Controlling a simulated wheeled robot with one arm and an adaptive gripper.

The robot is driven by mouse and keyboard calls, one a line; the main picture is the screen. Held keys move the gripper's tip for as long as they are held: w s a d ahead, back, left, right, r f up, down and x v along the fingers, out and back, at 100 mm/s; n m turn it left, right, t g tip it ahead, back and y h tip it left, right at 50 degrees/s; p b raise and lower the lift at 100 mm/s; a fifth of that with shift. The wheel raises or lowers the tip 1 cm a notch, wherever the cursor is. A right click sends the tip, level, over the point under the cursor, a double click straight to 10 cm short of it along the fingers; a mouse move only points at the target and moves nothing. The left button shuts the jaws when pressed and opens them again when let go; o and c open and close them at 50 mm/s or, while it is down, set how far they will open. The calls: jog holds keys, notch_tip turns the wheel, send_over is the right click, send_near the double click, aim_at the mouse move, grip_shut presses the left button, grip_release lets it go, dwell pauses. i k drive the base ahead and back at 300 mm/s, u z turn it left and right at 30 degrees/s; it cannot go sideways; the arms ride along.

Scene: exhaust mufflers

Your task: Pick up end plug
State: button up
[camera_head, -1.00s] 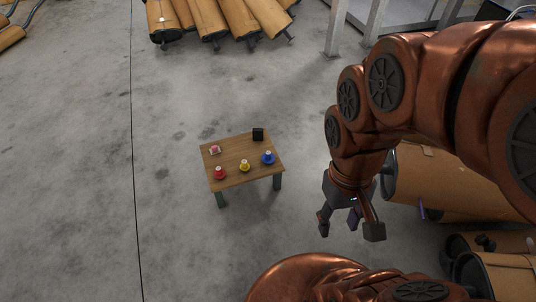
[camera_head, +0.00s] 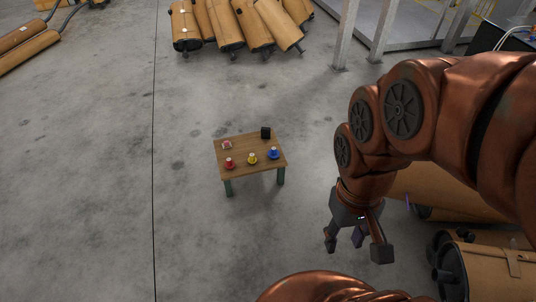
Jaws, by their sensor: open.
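A small wooden table (camera_head: 238,167) stands on the floor near the middle of the head view. Along its front edge sit a red knob-like piece (camera_head: 229,163), a yellow one (camera_head: 252,159) and a blue one (camera_head: 273,154). A black block (camera_head: 266,132) is at its back right corner, and a small red-and-white item (camera_head: 227,145) at its back left. I cannot tell which piece is the end plug. My gripper (camera_head: 356,246) points down over the floor, right of the table and apart from it. Its fingers are spread, and nothing shows between them.
Tan mufflers (camera_head: 230,25) lie in a pile at the back, with others at far left (camera_head: 28,45). More mufflers (camera_head: 492,275) lie at right, close behind my arm. Metal posts (camera_head: 345,35) stand at upper right. The floor around the table is clear.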

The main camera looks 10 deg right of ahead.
aim_at(273, 153)
jog(key=u, duration=0.75)
jog(key=i, duration=0.75)
jog(key=u, duration=0.95)
jog(key=i, duration=0.95)
jog(key=z, duration=0.65)
jog(key=i, duration=0.75)
jog(key=z, duration=1.15)
jog(key=i, duration=0.25)
jog(key=z, duration=0.2)
